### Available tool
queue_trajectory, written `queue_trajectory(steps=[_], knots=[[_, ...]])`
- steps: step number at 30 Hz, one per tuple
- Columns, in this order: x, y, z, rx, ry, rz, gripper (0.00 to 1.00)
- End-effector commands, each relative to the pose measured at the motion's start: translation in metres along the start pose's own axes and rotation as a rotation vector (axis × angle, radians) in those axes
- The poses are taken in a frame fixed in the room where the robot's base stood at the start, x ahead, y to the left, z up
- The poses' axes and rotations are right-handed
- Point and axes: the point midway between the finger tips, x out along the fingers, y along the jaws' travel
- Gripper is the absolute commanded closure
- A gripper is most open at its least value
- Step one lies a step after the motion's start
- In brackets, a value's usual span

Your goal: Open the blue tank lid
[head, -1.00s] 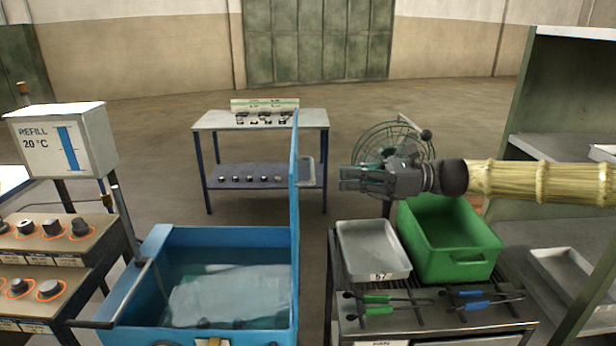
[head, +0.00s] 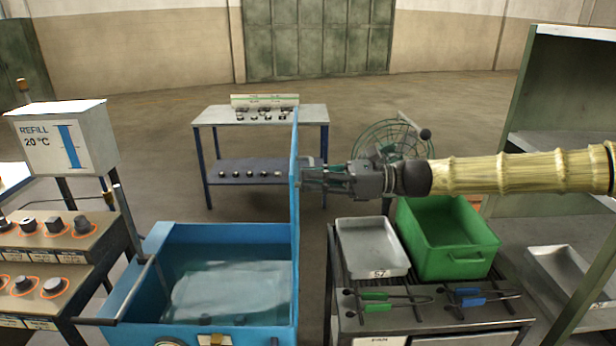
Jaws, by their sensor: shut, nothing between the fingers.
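The blue tank (head: 228,333) stands at the lower middle, with water inside. Its blue lid (head: 295,185) stands upright along the tank's right edge, seen nearly edge-on. The tank's opening is uncovered. My gripper (head: 308,179) is shut and empty, pointing left, with its tips close to the right face of the lid. I cannot tell whether the tips touch the lid. The lid's handle is not clear behind the fingers.
A grate table (head: 430,325) on the right holds a grey tray (head: 372,250), a green bin (head: 450,240) and tongs (head: 385,298). A fan (head: 395,140) stands behind my gripper. The refill box (head: 65,138) and a knob console (head: 60,240) are on the left.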

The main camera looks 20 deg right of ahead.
Motion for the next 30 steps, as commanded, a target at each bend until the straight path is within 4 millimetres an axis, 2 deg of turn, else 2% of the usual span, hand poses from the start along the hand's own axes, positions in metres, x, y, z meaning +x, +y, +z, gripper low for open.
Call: queue_trajectory(steps=[7, 20, 23, 30], knots=[[0.010, 0.000, 0.000, 0.000, 0.001, 0.000, 1.00], [0.011, 0.000, 0.000, -0.001, 0.002, 0.001, 1.00], [0.017, 0.000, 0.001, -0.001, 0.013, 0.002, 1.00], [0.045, 0.000, 0.001, -0.001, 0.072, 0.002, 1.00]])
